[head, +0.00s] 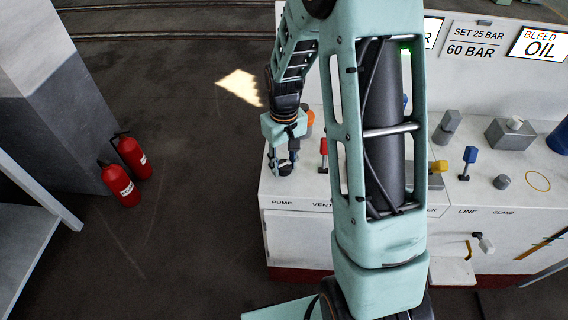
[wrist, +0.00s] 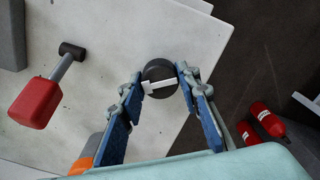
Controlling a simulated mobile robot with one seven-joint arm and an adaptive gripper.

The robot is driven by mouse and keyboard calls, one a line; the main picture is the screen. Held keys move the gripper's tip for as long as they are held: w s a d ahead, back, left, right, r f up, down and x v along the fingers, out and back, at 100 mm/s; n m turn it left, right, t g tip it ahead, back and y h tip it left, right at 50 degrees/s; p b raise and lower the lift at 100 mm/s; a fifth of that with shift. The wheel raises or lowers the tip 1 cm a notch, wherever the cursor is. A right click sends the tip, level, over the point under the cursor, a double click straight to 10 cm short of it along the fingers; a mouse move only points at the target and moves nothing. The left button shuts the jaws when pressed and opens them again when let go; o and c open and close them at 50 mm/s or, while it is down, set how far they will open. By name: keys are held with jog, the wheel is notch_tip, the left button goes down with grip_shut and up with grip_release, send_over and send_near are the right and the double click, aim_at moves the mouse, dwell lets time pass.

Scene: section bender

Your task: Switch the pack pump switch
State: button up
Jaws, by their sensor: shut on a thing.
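The pump switch is a round dark knob (wrist: 158,70) with a white pointer (wrist: 160,87), at the corner of the white bench in the wrist view. My gripper (wrist: 161,80) has its two blue-padded fingers on either side of the knob and is shut on it. In the head view my gripper (head: 283,165) points down at the bench's left end, above the PUMP label (head: 282,204). There the fingers and arm hide most of the knob. The pointer lies slantwise between the fingertips in the wrist view.
A red-handled lever (head: 323,150) stands just right of my gripper, by the VENT label; it also shows in the wrist view (wrist: 38,100). An orange part (head: 310,118) is behind. Red extinguishers (head: 120,184) stand on the floor at left. The floor between is clear.

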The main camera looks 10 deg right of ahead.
aim_at(284, 164)
jog(key=shift+m, duration=0.5)
jog(key=o, duration=1.1)
notch_tip(284, 164, up, 12)
jog(key=shift+r, duration=0.1)
